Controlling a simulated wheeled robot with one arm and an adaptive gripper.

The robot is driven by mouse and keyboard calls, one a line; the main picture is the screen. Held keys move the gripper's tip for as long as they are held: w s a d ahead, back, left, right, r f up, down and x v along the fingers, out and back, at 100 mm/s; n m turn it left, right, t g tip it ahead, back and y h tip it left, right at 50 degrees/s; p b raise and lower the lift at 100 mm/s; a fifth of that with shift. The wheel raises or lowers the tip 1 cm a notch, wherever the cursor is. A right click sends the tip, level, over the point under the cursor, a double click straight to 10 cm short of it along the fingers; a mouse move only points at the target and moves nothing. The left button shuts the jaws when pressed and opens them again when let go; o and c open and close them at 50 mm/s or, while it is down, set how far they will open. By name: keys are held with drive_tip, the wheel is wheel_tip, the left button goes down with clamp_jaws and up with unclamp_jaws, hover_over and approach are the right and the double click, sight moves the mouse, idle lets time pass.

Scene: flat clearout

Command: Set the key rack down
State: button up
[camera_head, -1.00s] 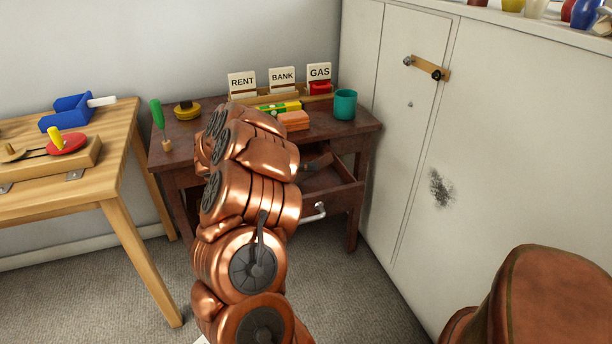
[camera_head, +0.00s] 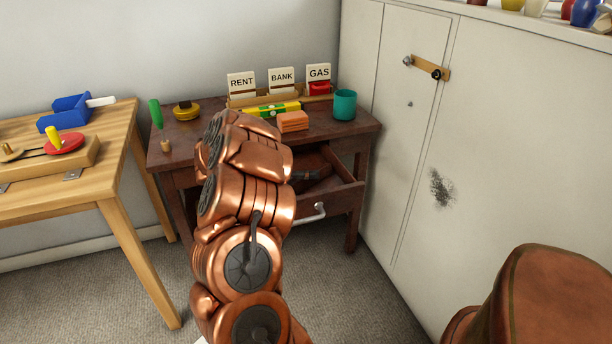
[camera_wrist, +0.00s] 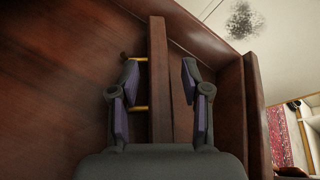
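The key rack (camera_wrist: 158,80) shows in the wrist view as a narrow reddish-brown wooden bar with brass hooks on its left side. It lies lengthwise between the two fingers of my gripper (camera_wrist: 158,95). The fingers stand apart, with a visible gap on each side of the bar, so my gripper is open around it. The bar is over or in the open drawer (camera_wrist: 250,115); I cannot tell whether it rests on the drawer floor. In the head view the drawer (camera_head: 338,200) is pulled out of the dark desk, and my copper arm hides most of the gripper and the rack.
The desk top (camera_head: 352,128) holds a teal cup (camera_head: 344,105), an orange block (camera_head: 292,121), a yellow-green box (camera_head: 270,110) and a letter holder (camera_head: 242,101). A white cabinet (camera_head: 510,150) stands close on the right. A light wooden table (camera_head: 120,150) stands at the left.

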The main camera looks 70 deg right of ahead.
drive_tip(key=shift+r+p, duration=0.25)
drive_tip(key=shift+p, duration=0.05)
drive_tip(key=shift+p+v, duration=0.6)
drive_tip(key=shift+v, duration=5.35)
drive_tip(key=shift+f, duration=0.1)
